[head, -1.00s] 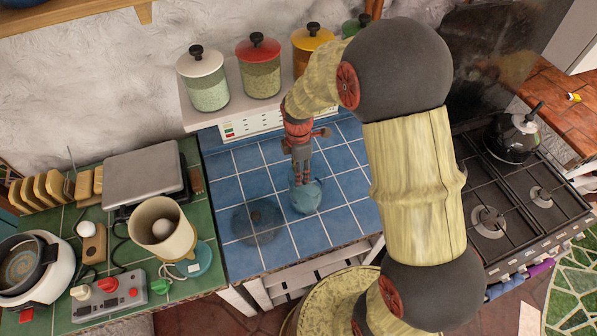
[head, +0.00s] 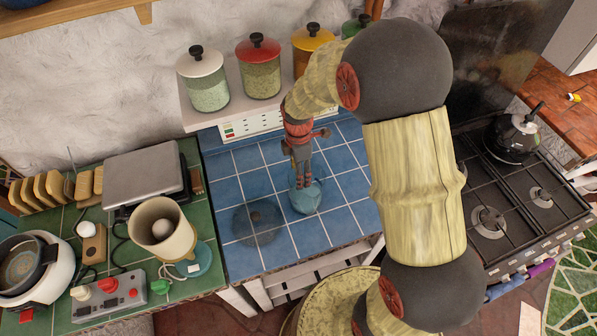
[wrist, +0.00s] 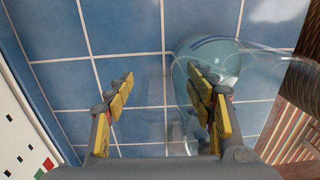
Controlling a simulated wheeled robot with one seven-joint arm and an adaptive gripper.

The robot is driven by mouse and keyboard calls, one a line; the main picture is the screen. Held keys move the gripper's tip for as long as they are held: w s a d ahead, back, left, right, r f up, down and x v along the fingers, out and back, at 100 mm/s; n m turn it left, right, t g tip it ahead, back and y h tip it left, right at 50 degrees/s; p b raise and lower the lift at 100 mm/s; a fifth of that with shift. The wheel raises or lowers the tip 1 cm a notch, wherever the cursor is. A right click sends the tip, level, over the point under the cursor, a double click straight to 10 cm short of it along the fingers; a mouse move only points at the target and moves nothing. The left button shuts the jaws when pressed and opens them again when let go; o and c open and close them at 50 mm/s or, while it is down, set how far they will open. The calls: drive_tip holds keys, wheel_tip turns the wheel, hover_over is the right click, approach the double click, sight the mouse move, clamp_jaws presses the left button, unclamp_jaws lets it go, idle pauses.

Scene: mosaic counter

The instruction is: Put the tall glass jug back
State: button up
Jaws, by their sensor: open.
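The tall glass jug (head: 308,199) is clear and bluish, and stands upright on the blue tiled counter (head: 343,222). My gripper (head: 300,183) points down at its top in the head view. In the wrist view my gripper (wrist: 162,78) is open, with yellow-padded fingers apart and bare tile showing between them. The jug (wrist: 228,55) is at the right there, overlapping the right finger; the left finger is clear of it. I cannot tell whether the right finger is inside the jug or in front of it. Clear glass makes its outline faint.
A round dark shape (head: 257,221) shows on the tiles left of the jug. Lidded jars (head: 261,80) stand on a shelf behind. A green counter (head: 120,245) with a beige cup (head: 150,243) is left; a stove (head: 510,215) is right. The left blue tiles are free.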

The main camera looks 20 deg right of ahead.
wheel_tip(320, 180, up, 12)
drive_tip(key=shift+w+r+p, duration=0.1)
drive_tip(key=shift+r+p, duration=0.15)
drive_tip(key=shift+p, duration=0.6)
drive_tip(key=s+r+m+t, duration=0.6)
drive_tip(key=s+r+m, duration=1.1)
drive_tip(key=s, duration=0.4)
drive_tip(key=shift+r+m, duration=0.2)
drive_tip(key=shift+m, duration=0.3)
wheel_tip(320, 180, down, 6)
drive_tip(key=b, duration=0.6)
drive_tip(key=shift+r, duration=0.1)
